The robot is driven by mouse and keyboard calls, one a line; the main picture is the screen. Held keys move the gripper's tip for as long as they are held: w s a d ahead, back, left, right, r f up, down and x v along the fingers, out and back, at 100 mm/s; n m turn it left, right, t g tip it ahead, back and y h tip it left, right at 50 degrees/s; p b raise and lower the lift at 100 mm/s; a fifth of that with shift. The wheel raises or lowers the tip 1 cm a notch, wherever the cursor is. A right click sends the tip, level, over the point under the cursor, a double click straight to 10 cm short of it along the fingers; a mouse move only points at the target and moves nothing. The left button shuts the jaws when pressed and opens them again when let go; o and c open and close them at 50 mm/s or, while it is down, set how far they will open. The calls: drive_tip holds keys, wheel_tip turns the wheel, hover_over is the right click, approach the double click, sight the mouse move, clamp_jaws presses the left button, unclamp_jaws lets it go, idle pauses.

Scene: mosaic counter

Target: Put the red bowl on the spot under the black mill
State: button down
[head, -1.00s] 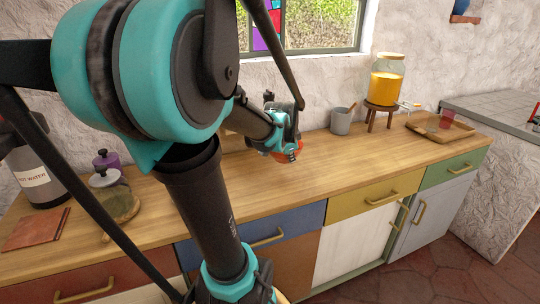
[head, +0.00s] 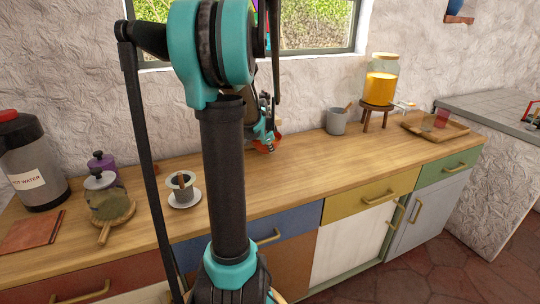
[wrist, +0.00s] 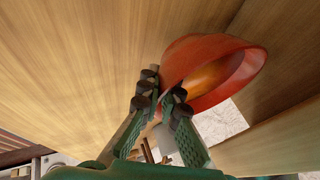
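The red bowl (head: 262,148) shows in the head view just below my gripper (head: 266,137), over the back part of the wooden counter. In the wrist view the bowl (wrist: 213,62) is large, right of and above the fingertips of my gripper (wrist: 163,88). The two fingers are close together, with the near edge of the bowl's wall between them. They appear shut on its rim. Whether the bowl is clear of the counter I cannot tell. I cannot make out a black mill in either view; my arm hides part of the counter.
On the left of the wooden counter (head: 310,170) stand a hot-water flask (head: 32,165), a purple canister (head: 102,163), a lidded glass pot (head: 104,197) and a small cup on a white saucer (head: 184,201). A grey crock (head: 337,122), juice dispenser (head: 381,82) and wooden tray (head: 449,134) stand right.

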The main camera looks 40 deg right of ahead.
drive_tip(key=shift+w+f, duration=0.2)
drive_tip(key=shift+f, duration=1.5)
drive_tip(key=shift+f, duration=0.1)
drive_tip(key=c, duration=1.7)
unclamp_jaws()
drive_tip(key=v, duration=1.2)
drive_tip(key=shift+d, duration=0.1)
